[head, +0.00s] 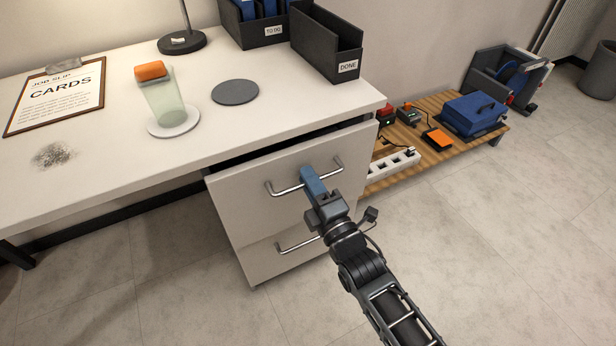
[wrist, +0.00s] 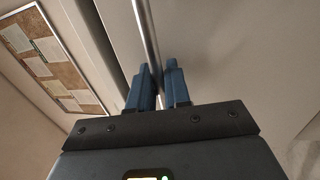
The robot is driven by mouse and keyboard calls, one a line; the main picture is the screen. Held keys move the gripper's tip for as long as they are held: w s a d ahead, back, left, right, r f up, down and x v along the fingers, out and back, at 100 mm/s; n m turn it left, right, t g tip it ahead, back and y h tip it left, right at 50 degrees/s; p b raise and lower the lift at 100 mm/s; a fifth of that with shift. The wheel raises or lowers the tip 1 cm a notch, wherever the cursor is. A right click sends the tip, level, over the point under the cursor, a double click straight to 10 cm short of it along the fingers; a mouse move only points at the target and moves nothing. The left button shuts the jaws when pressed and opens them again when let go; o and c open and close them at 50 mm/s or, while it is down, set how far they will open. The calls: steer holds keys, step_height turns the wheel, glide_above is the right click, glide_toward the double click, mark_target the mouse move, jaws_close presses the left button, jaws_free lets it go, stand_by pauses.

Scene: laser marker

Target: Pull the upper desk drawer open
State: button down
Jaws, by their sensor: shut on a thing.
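The upper desk drawer (head: 237,190) has a pale front below the white desktop. A dark gap shows between its top edge and the desktop; I cannot tell exactly how far out it stands. Its metal bar handle (head: 285,190) runs across the front. My gripper (head: 308,173) is shut on this handle, with its blue fingers covering the middle of the bar. In the wrist view, the handle bar (wrist: 148,35) passes down between the two blue fingers (wrist: 160,82). The lower drawer's handle (head: 297,245) is below, partly behind my gripper.
The desktop (head: 190,60) holds a tumbler (head: 160,100), a clipboard (head: 60,95), a grey disc (head: 235,92) and a DONE bin (head: 327,45). A low wooden platform (head: 425,165) with devices stands at the right. The floor (head: 500,260) before the drawers is clear.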

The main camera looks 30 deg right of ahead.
steer(key=s+p, duration=0.3)
steer(key=s, duration=2.4)
steer(key=c, duration=1.3)
jaws_free()
steer(key=shift+o, duration=0.2)
steer(key=s+f, duration=0.1)
steer(key=s, duration=0.6)
steer(key=shift+s+f, duration=0.25)
steer(key=shift+s, duration=0.1)
